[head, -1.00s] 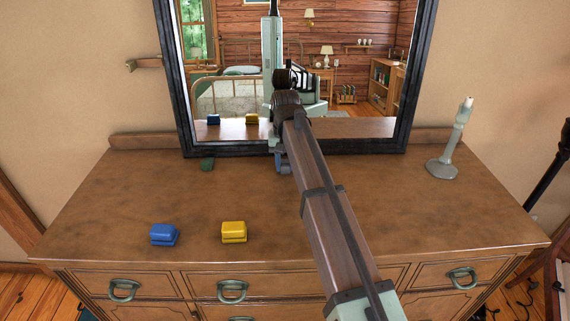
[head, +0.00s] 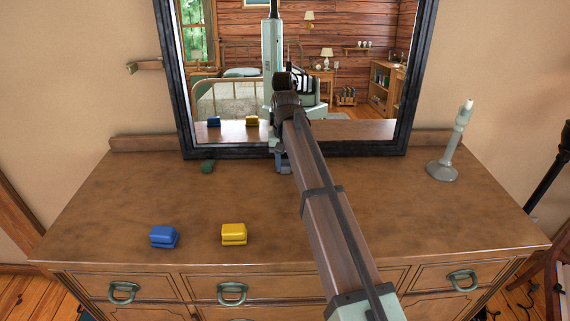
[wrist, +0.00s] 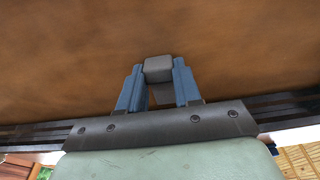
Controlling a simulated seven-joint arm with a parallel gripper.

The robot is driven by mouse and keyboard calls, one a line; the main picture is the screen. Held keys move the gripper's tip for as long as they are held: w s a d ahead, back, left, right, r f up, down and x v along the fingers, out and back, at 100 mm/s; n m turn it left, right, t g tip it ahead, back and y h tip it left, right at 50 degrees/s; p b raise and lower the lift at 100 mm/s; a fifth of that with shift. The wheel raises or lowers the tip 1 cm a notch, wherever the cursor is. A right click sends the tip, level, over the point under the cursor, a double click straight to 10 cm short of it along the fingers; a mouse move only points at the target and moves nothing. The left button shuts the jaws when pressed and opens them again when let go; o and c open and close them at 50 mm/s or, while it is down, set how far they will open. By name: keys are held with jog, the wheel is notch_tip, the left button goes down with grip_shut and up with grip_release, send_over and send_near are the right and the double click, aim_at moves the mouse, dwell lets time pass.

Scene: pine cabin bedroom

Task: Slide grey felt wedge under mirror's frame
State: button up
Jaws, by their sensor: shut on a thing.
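The grey felt wedge (wrist: 158,68) is between the two blue fingers of my gripper (wrist: 158,80) in the wrist view, with its blunt grey end showing over the brown dresser top. In the head view my gripper (head: 283,167) is low at the mirror's bottom edge, left of its middle. The arm hides most of the gripper, and I cannot make out the wedge there. The mirror's black frame (head: 350,146) stands upright at the back of the dresser. Whether the wedge touches the frame I cannot tell.
On the dresser top (head: 120,200), a blue block (head: 164,237) and a yellow block (head: 233,234) lie near the front left. A small dark green piece (head: 207,167) sits by the frame's lower left. A pale candlestick (head: 452,145) stands at right. The left middle is clear.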

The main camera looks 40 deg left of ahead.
jog(key=shift+w+a, duration=0.55)
dwell(0.7)
jog(key=o, duration=1.1)
notch_tip(320, 180, up, 14)
jog(key=shift+f, duration=0.15)
